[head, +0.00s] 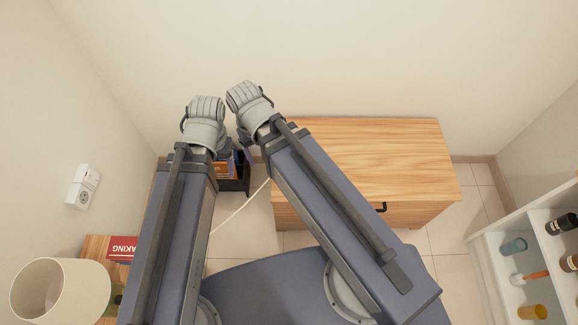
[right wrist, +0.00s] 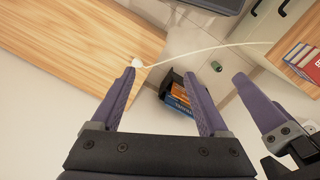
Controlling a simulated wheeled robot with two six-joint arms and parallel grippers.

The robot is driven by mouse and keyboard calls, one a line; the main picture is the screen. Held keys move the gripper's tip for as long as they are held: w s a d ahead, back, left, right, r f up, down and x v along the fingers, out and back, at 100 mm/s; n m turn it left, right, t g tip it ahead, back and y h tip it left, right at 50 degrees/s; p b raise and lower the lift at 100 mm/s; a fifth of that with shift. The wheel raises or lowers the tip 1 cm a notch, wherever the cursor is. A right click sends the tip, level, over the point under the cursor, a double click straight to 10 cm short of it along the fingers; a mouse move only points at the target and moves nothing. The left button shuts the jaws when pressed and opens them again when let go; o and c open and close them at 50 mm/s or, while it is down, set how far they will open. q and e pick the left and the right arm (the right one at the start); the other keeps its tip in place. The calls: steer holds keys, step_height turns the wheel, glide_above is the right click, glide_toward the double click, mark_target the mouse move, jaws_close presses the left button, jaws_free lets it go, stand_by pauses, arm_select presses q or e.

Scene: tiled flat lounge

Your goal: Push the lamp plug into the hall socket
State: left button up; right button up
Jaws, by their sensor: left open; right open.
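The white lamp plug (right wrist: 137,63) shows in the right wrist view at the sideboard's edge, beside the left fingertip of my right gripper (right wrist: 160,76). That gripper is open with nothing between its fingers; I cannot tell if it touches the plug. In the head view the plug is hidden behind my right arm, but its pale cord (head: 238,208) shows. My left gripper (head: 205,123) points down, mostly hidden under its wrist; one open finger shows in the right wrist view (right wrist: 257,104). The hall socket (head: 84,198) is on the left wall, apart from both grippers. The lamp (head: 80,290) has a cream shade.
The wooden sideboard (head: 385,155) stands against the back wall, its top bare where visible. A dark crate (right wrist: 178,98) of books is on the floor beside it. A red book (head: 122,247) lies near the lamp. A white shelf (head: 490,255) with bottles stands right.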

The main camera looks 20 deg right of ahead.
steer(key=w+d+f+m+b, duration=0.3)
steer(key=w+f+m+b, duration=0.1)
steer(key=f+m+b, duration=0.3)
steer(key=w+d+f+m+b, duration=0.3)
steer(key=w+f+m+b, duration=0.2)
steer(key=f+b, duration=0.5)
steer(key=w+d+f+m+y+b, duration=0.1)
steer(key=w+d+f+m+b, duration=0.2)
steer(key=f+m+b, duration=0.6)
steer(key=shift+w+d+f+m, duration=0.15)
steer(key=shift+w+f+m, duration=0.15)
steer(key=shift+f, duration=0.35)
steer(key=shift+w+d+f+m, duration=0.2)
steer(key=shift+w+f, duration=0.2)
steer(key=shift+f, duration=0.25)
steer(key=shift+w+d+f+m+b, duration=0.2)
steer(key=shift+m+b, duration=0.15)
steer(key=shift+m, duration=0.15)
steer(key=f+b, duration=0.7)
steer(key=f, duration=0.1)
steer(key=shift+s+b, duration=0.35)
steer(key=shift+b, duration=0.05)
steer(key=shift+r, duration=0.15)
jaws_close()
